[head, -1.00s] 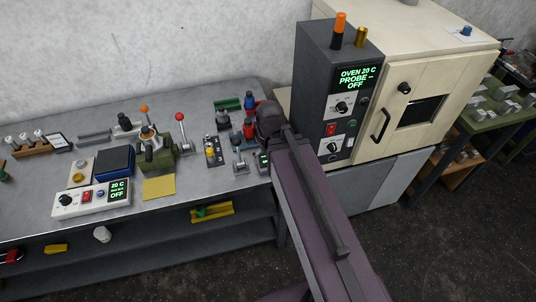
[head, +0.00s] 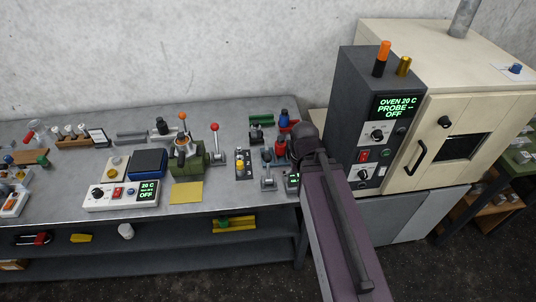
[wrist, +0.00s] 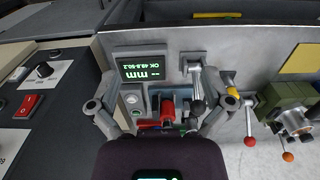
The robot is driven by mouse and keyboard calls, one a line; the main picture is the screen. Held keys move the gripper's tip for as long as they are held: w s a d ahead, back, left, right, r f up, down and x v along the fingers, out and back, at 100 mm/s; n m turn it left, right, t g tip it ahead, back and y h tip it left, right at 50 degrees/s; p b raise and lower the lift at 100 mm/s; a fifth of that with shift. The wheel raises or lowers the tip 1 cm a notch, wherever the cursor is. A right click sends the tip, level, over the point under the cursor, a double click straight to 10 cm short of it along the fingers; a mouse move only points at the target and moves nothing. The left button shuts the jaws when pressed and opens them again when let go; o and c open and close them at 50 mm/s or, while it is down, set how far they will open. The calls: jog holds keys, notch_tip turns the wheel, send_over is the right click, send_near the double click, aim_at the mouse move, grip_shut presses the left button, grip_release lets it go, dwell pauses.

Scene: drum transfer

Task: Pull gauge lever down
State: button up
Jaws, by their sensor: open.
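The gauge is a small grey box with a green "mm" display (wrist: 141,68) near the bench's front edge; in the head view its display (head: 292,180) shows just left of my arm. A lever with a grey base and black knob (wrist: 197,106) stands beside it, and also shows in the head view (head: 267,168). It appears upright in the head view. My gripper (wrist: 163,98) is open over the gauge, its fingers spread to either side of the gauge and lever. No contact with the lever is clear. In the head view my arm hides the fingers.
A red-topped fixture (wrist: 168,108) sits between the fingers. A yellow-knobbed block (head: 240,165), red-knobbed lever (head: 215,142) and green clamp device (head: 188,163) stand to the left in the head view. The dark oven control cabinet (head: 375,120) rises close on the right.

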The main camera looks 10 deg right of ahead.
jog(key=shift+w, duration=0.2)
jog(key=c, duration=0.7)
jog(key=shift+w+a, duration=0.15)
jog(key=shift+w, duration=0.4)
jog(key=shift+w+a, duration=0.15)
jog(key=shift+w, duration=0.4)
grip_shut()
jog(key=w+a+n, duration=0.1)
jog(key=w+a, duration=0.3)
jog(key=w, duration=0.7)
jog(key=w+a+n+t, duration=0.1)
jog(key=w+a, duration=0.2)
jog(key=w, duration=0.7)
jog(key=shift+w+a+r+y, duration=0.2)
jog(key=shift+w+a+y, duration=0.1)
jog(key=shift+w+a, duration=0.1)
